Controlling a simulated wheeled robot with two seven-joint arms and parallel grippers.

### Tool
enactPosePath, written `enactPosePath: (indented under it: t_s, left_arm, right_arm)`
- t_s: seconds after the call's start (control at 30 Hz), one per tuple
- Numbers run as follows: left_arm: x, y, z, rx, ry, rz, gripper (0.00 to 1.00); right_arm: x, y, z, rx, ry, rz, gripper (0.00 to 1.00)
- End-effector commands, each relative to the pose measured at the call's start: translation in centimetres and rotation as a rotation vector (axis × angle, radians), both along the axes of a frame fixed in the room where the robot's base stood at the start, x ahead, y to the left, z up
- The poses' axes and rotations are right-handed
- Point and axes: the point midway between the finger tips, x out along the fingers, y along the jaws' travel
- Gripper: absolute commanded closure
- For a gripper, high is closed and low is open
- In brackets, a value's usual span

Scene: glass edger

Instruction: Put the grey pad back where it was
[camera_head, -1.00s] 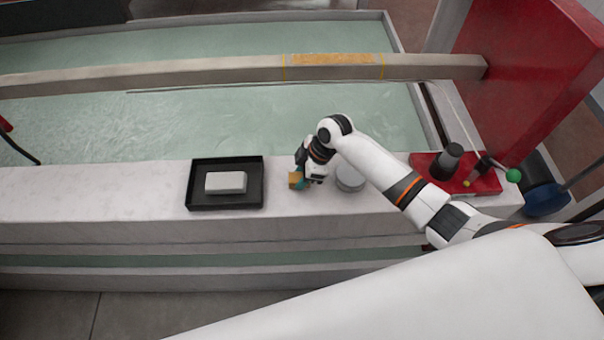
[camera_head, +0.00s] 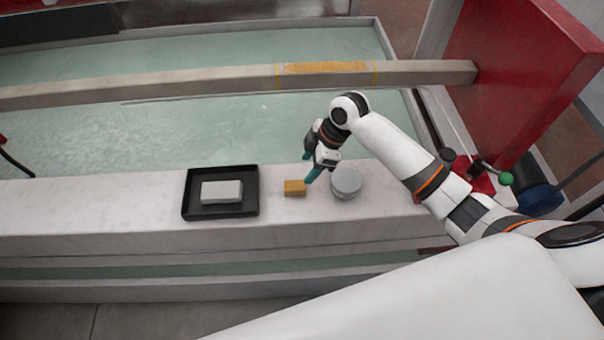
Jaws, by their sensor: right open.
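The grey pad (camera_head: 221,192) lies flat inside the black tray (camera_head: 188,203) on the white ledge. My right gripper (camera_head: 312,174) is open and empty, its teal fingertips pointing down just above the ledge. It is between an orange-yellow block (camera_head: 295,188) and a round grey tin (camera_head: 345,183), to the right of the tray and apart from the pad. The block rests on the ledge just left of the fingertips. My left gripper is not in view.
A long beam (camera_head: 200,86) crosses the greenish bed (camera_head: 200,135) behind the ledge (camera_head: 120,205). A red plate (camera_head: 530,70) stands at the right, with a green-knobbed lever (camera_head: 505,179) near it. The ledge left of the tray is clear.

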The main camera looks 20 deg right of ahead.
Motion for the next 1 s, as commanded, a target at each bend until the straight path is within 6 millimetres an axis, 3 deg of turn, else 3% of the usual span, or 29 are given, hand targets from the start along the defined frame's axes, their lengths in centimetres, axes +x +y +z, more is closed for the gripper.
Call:
enactPosePath:
  t_s: [0.13,0.33,0.83,0.93,1.0]
  left_arm:
    - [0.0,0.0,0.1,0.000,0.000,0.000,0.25]
    - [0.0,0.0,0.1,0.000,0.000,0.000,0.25]
    - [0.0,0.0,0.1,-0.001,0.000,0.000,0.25]
    - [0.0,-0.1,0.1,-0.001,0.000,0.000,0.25]
    - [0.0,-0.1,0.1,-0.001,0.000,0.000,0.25]
  right_arm:
    - [-0.2,-0.8,2.0,0.000,0.000,0.000,0.43]
    - [-0.4,-1.2,3.0,0.000,0.000,0.001,0.43]
    - [-0.5,-1.1,2.9,0.000,0.001,-0.001,0.43]
    - [-1.5,-0.3,2.1,0.001,0.010,-0.019,0.43]
    - [-3.3,0.8,0.9,-0.001,0.019,-0.055,0.43]
